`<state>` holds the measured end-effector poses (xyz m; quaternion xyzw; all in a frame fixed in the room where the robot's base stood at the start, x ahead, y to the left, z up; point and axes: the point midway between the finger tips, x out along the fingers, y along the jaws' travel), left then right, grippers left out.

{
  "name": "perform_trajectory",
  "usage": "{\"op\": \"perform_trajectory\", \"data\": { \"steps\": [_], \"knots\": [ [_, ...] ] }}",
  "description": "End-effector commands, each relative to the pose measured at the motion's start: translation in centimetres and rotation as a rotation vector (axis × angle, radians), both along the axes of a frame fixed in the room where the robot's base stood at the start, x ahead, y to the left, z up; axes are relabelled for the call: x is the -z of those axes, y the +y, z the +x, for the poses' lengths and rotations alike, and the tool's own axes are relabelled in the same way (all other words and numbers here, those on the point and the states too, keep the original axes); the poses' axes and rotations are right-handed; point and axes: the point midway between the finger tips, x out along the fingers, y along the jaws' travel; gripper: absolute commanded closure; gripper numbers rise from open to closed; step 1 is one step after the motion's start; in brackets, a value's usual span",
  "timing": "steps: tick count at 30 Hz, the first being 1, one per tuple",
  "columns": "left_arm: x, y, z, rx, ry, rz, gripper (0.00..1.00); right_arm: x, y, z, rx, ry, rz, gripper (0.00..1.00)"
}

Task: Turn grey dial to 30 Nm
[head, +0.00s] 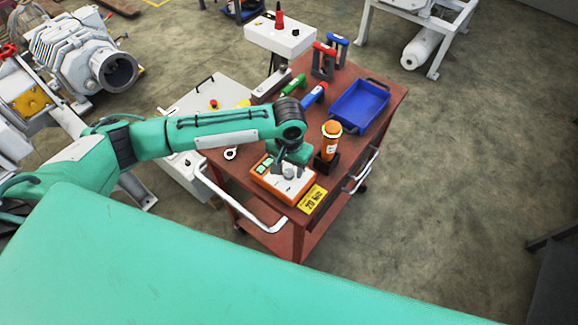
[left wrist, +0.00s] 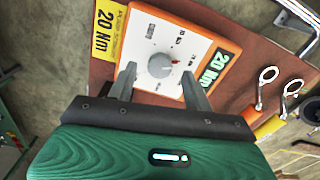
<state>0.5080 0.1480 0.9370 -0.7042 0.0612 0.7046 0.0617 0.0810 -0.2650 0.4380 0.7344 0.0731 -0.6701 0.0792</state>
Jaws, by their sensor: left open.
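The grey dial (left wrist: 161,65) sits on the white face of an orange box, and its red pointer aims to the right in the left wrist view. The orange box (head: 275,191) lies on the front of the red cart, and its lit display (left wrist: 215,66) reads 20 Nm. My left gripper (left wrist: 160,80) is open, with one finger on each side of the dial; I cannot tell whether they touch it. In the head view the gripper (head: 287,164) is over the box and partly covers its top. My right gripper is not in view.
A yellow label (head: 313,198) reading 20 Nm lies beside the box on the red cart (head: 222,161). An orange-topped tool (head: 331,140) stands close to my left gripper. A blue bin (head: 361,104) is farther back. Wrenches (left wrist: 267,76) lie near the display side.

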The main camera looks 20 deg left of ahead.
Motion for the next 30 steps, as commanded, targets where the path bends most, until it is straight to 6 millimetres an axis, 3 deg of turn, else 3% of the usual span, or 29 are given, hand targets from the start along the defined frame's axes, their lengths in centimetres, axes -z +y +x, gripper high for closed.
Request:
{"op": "perform_trajectory", "data": {
  "steps": [6,14,15,22,30],
  "knots": [
    [1.7,0.0,0.0,-0.001,0.0,0.0,0.49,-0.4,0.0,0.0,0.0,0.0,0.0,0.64],
    [1.9,0.0,0.0,0.0,-0.001,0.0,0.49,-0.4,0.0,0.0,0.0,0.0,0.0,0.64],
    [1.9,0.0,0.0,0.0,-0.001,0.0,0.51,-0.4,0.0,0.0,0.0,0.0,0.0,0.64],
    [1.9,0.0,0.0,0.0,-0.001,0.0,0.94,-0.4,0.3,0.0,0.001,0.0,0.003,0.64],
    [1.7,0.0,0.0,0.025,0.0,0.0,0.94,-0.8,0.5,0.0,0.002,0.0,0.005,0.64]
  ]
}}
